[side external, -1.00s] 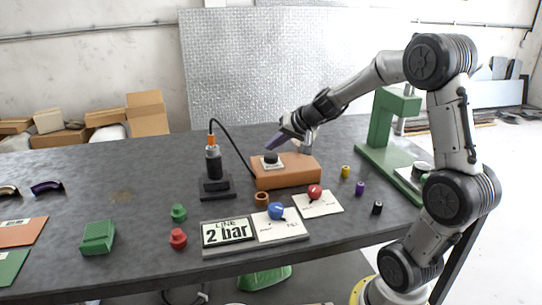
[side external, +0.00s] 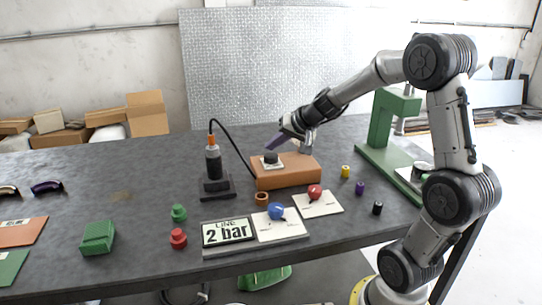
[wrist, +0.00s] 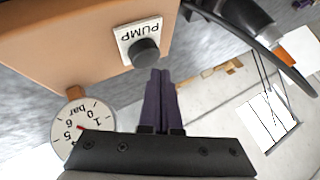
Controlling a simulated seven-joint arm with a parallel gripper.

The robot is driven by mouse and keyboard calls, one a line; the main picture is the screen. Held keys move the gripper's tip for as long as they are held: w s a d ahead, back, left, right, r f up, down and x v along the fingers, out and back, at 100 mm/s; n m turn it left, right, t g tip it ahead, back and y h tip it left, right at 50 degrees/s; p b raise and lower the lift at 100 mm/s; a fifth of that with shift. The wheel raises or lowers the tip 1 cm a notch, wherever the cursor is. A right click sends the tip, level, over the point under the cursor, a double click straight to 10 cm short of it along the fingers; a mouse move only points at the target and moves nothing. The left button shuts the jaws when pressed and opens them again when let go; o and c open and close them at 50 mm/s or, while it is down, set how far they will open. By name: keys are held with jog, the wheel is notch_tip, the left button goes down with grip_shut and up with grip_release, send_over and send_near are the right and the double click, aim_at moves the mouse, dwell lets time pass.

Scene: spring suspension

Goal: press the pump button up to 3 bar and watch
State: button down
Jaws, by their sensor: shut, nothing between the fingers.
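The pump button (side external: 271,157) is a black round knob on a white plate, on top of an orange box (side external: 290,176). In the wrist view the button (wrist: 146,52) sits beside the word PUMP. My gripper (side external: 270,148) has purple fingers, shut with nothing between them. The fingertips hover just above the button in the side view; in the wrist view the gripper (wrist: 160,74) points close beside it.
A black spring strut (side external: 214,165) with a cable stands left of the box. Blue (side external: 276,211) and red (side external: 314,191) knobs sit on white plates in front. Small coloured parts lie around. A green press frame (side external: 384,130) stands at right.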

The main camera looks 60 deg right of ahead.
aim_at(274, 157)
jog(key=shift+f, duration=0.15)
dwell(0.7)
jog(key=shift+f, duration=0.25)
jog(key=shift+f, duration=1)
dwell(1.1)
jog(key=shift+r, duration=1.35)
jog(key=shift+r, duration=2.5)
